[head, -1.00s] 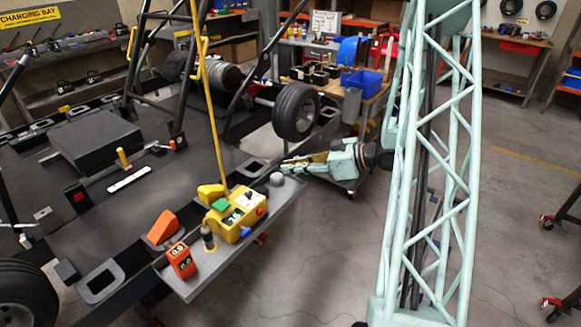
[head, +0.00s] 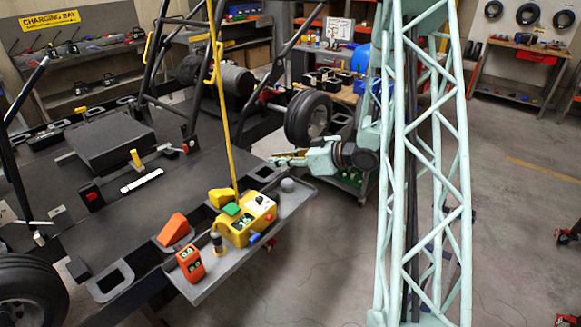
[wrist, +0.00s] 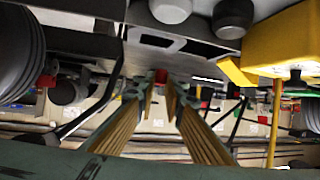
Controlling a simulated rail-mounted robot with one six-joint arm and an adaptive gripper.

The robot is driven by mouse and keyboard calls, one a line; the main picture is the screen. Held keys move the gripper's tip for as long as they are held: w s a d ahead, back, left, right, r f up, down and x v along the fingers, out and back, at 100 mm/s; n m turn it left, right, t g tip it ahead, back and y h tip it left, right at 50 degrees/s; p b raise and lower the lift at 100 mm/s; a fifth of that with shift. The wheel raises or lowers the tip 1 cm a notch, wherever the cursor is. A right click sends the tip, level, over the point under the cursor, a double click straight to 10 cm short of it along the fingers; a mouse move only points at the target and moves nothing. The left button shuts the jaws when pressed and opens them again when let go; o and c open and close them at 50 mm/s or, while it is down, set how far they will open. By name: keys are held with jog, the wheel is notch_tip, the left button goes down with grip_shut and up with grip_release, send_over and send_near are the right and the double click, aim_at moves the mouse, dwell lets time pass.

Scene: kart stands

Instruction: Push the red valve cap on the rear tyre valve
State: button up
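The rear tyre (head: 308,118) stands at the kart's right rear corner in the head view. A dark ribbed tyre also shows at the left edge of the wrist view (wrist: 20,55). A small red piece (wrist: 45,80) shows beside that tyre; I cannot tell for sure whether it is the valve cap. No cap can be made out in the head view. My gripper (head: 274,160) points left, in front of the tyre and beyond the grey tray. In the wrist view its fingers (wrist: 156,88) are apart with nothing held. Another red patch (wrist: 160,76) shows in the gap, apparently farther away.
The yellow box hangs close at upper right in the wrist view (wrist: 285,45). A yellow pole rises above the tray. Floor at right is open.

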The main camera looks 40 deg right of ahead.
jog(key=w+a+r+m+t+h, duration=0.1)
jog(key=w+a+r+m+h, duration=0.25)
jog(key=w+a, duration=1.05)
jog(key=w+a+r+m+h, duration=0.1)
jog(key=w+a, duration=0.1)
jog(key=a, duration=0.4)
jog(key=w+a+r+m+h, duration=0.1)
jog(key=w+a, duration=0.1)
jog(key=a, duration=0.5)
jog(key=shift+w+a+t, duration=0.25)
jog(key=shift+a+t, duration=0.05)
jog(key=shift+h, duration=0.25)
jog(key=shift+w+d, duration=0.15)
jog(key=shift+d, duration=0.05)
